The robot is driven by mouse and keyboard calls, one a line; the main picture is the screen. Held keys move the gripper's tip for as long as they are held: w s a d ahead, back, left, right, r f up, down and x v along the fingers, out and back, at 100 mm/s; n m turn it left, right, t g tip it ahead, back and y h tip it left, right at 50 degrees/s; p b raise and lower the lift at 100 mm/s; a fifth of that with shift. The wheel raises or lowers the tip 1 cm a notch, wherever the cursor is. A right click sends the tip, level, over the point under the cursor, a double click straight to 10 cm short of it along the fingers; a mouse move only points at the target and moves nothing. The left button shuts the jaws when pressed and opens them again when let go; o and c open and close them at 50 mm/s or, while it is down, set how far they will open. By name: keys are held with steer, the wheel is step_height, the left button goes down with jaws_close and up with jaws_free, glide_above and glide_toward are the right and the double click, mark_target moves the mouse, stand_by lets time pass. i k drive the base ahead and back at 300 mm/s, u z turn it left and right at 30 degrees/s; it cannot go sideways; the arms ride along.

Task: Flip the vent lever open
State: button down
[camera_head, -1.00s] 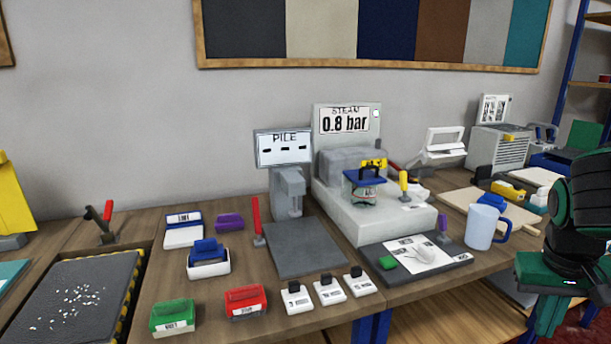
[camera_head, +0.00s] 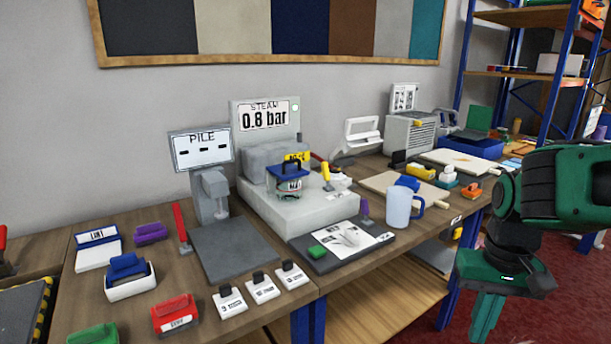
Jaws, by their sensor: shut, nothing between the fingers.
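The steam unit (camera_head: 318,208) is a pale grey block with a "STEAM 0.8 bar" sign (camera_head: 265,115). On its top right stands a small yellow-handled lever (camera_head: 326,174), tilted slightly, and a darker lever with a red part (camera_head: 319,160) is behind it. No label reading "vent" is legible, so I cannot tell which one is the vent lever. My gripper (camera_head: 485,318) is at the right, pointing down, shut and empty, well away from the levers beyond the bench's front edge.
A translucent mug (camera_head: 398,208) stands between the unit and my arm. A red lever (camera_head: 181,226) stands at the PILE display (camera_head: 201,148). A shelf rack (camera_head: 540,75) stands at right.

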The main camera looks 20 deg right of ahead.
mark_target(325, 165)
steer(key=z, duration=1.05)
steer(key=i, duration=0.85)
steer(key=u, duration=0.55)
